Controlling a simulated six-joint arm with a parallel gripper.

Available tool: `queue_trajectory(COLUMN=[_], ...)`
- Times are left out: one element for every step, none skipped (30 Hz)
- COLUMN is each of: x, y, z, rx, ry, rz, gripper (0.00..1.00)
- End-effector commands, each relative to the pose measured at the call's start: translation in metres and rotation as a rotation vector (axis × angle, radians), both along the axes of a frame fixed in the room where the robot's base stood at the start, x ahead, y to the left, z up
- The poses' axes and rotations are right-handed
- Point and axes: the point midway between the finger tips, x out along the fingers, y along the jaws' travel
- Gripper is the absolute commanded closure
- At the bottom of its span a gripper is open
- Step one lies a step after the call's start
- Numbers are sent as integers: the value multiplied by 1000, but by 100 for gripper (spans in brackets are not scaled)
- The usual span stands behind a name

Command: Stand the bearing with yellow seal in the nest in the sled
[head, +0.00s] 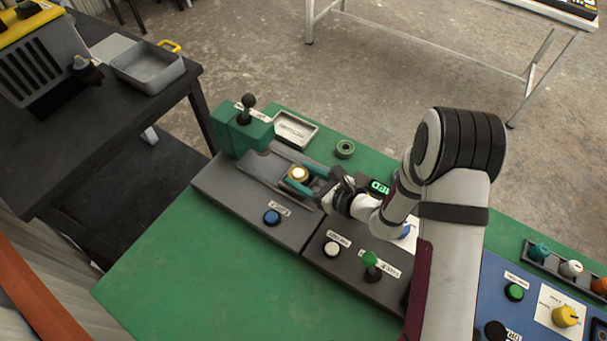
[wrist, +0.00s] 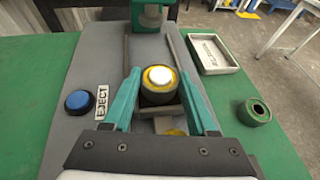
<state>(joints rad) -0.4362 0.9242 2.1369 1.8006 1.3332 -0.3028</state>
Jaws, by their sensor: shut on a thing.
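The bearing with yellow seal (wrist: 158,93) is a dark, short cylinder with a yellow ring and a pale centre on top; it also shows in the head view (head: 298,174). My gripper (wrist: 158,78) is shut on it, with one teal finger on each side. The bearing looks upright, at the sled (wrist: 168,122) between the two rails of the grey press base. The sled's nest is hidden under or behind the bearing. I cannot tell whether the bearing is seated in it or held just above it. In the head view my gripper (head: 300,174) reaches in from the right.
The green press head (head: 243,130) stands just beyond the sled. A blue eject button (wrist: 77,103) lies left of the rails. A grey tray (wrist: 214,54) and a green-sealed bearing (wrist: 254,112) sit on the green bench to the right. The bench's front left (head: 165,270) is clear.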

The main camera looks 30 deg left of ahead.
Motion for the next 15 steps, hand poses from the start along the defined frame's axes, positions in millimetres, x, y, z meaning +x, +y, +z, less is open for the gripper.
queue_trajectory(x=[0,0,0,0,0,0,0,0,0,0,0,0,0,0,0], y=[0,0,0,0,0,0,0,0,0,0,0,0,0,0,0], z=[0,0,0,0,-1,-3,-3,-3,-3,-3,-3,-3,-2,-2,-2], rx=[0,0,0,0,0,0,-1,-1,0,0,0,0,0,0,0], ry=[0,0,0,0,1,1,1,1,1,1,0,1,0,0,0], rz=[0,0,0,0,0,1,1,1,1,1,1,1,1,1,1], gripper=[100,100,100,100,100,100,38,33,26,20,15,12,12,12,12])
